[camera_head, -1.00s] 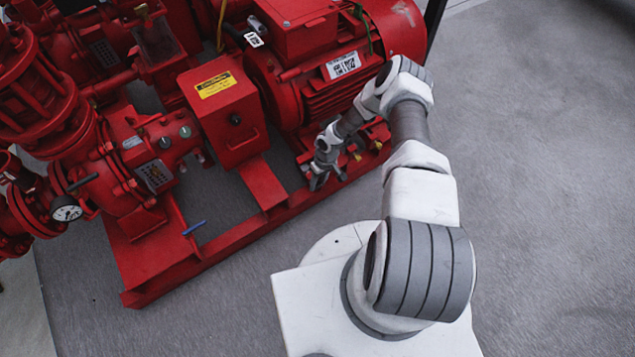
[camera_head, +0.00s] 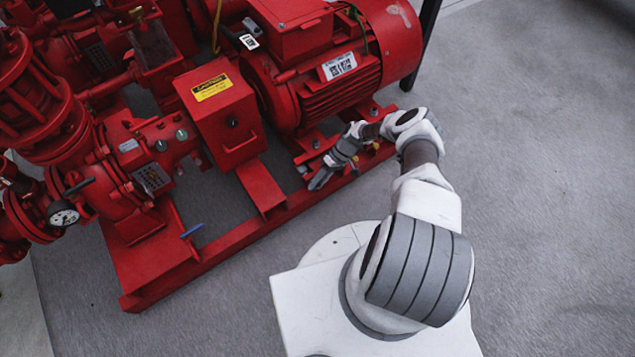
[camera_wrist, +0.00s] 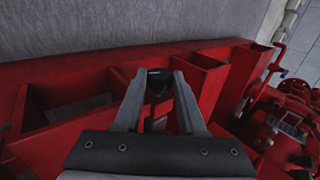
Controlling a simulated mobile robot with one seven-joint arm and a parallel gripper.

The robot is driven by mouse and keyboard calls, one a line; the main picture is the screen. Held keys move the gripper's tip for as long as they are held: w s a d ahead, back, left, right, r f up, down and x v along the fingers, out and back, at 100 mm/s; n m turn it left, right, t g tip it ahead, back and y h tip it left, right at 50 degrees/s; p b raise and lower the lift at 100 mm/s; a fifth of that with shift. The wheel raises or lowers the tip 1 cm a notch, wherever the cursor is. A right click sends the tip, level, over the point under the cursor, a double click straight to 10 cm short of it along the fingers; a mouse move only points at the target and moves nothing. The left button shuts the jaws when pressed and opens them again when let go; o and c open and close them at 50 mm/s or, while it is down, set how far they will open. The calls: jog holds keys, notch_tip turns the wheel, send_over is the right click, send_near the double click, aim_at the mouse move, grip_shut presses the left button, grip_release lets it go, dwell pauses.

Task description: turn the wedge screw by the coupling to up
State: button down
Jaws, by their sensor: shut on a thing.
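The wedge screw (camera_wrist: 157,84) shows in the wrist view as a small dark piece between my fingers, low at the red base frame. My gripper (camera_wrist: 158,76) is shut on it, with one grey finger on each side. In the head view, my gripper (camera_head: 319,180) is low at the base frame below the motor, to the right of the red coupling guard (camera_head: 221,115) with its yellow label. There the screw is hidden by my fingers, and I cannot tell which way it points.
The red motor (camera_head: 345,85) stands above and behind my gripper. The red base rail (camera_head: 232,243) runs along the front, with a blue handle (camera_head: 193,229) at its left part. Red pump parts with a gauge (camera_head: 65,217) are at left. The grey floor at right is clear.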

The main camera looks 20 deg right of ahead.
jog(key=shift+s+f, duration=0.1)
jog(key=shift+s, duration=0.05)
dwell(0.4)
jog(key=shift+c, duration=2.4)
grip_release()
jog(key=p+v, duration=0.3)
jog(key=v, duration=1.4)
jog(key=shift+w+d, duration=0.2)
jog(key=shift+d, duration=0.1)
